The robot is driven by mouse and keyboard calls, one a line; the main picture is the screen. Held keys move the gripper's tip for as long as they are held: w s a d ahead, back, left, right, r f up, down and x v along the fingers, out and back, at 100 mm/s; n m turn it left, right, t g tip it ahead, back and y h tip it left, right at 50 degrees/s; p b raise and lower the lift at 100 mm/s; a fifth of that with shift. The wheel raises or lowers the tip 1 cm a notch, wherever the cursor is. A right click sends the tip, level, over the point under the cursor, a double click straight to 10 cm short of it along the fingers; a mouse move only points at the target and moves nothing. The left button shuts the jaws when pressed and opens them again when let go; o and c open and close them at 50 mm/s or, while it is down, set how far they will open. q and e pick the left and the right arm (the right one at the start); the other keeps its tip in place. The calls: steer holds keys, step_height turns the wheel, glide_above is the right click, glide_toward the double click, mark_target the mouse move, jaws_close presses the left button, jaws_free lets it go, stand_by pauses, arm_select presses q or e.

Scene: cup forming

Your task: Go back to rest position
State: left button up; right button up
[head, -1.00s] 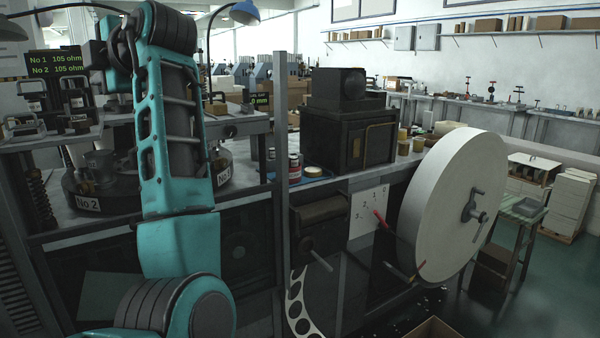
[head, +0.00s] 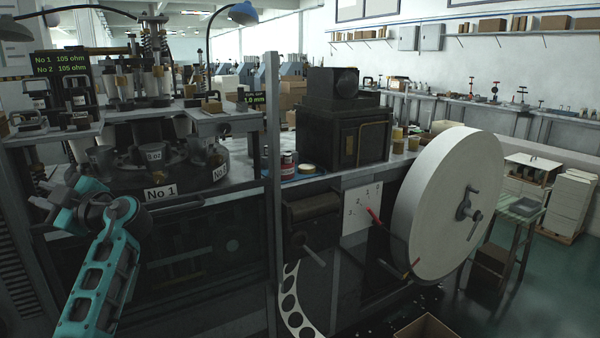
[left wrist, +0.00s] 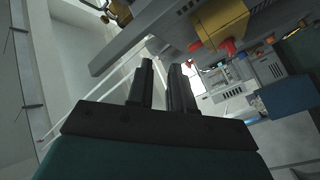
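My left arm rises from the bottom left of the head view, with its teal wrist and gripper (head: 60,208) low in front of the machine at the left. In the left wrist view, the two dark fingers of the left gripper (left wrist: 163,66) stand apart with a narrow gap. Nothing is held between them. The fingertips are not clear in the head view. My right gripper is in neither view.
A round turntable (head: 125,182) with a "No 1" label stands behind my left arm. A grey post (head: 272,180) rises right of it. A large pale wheel (head: 440,205) is at the right. An open box (head: 427,328) sits at the bottom. Green floor is clear at far right.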

arm_select(q)
steer(key=s+a+f+m+y, duration=0.1)
steer(key=s+a+f+m, duration=0.15)
steer(key=a+f, duration=0.2)
steer(key=w+d+f+m+t+h, duration=0.4)
steer(key=w+f+m+t+h, duration=0.35)
steer(key=m, duration=0.35)
steer(key=w+d+r+m+t+h, duration=0.2)
steer(key=w+d+m+t+h, duration=0.45)
steer(key=d+m+h, duration=0.5)
steer(key=s+d+f+m+g, duration=0.1)
steer(key=s+d+f, duration=0.25)
steer(key=f, duration=0.25)
steer(key=s+d+f+g+h, duration=0.1)
steer(key=s+d+f, duration=0.2)
steer(key=s+f, duration=0.3)
steer(key=s+d+f+m+g, duration=0.1)
steer(key=s+d+f+g, duration=0.1)
steer(key=s+d+f, duration=0.35)
steer(key=s+d+f+g, duration=0.1)
steer(key=s+d+f, duration=0.1)
steer(key=s+f, duration=0.2)
steer(key=s+d+f+g+h, duration=0.1)
steer(key=s+f, duration=0.3)
steer(key=s, duration=0.6)
steer(key=s+d+f+n+g, duration=0.1)
steer(key=s+d+f, duration=0.2)
steer(key=s, duration=0.5)
steer(key=shift+f+h, duration=0.3)
steer(key=shift+f, duration=0.1)
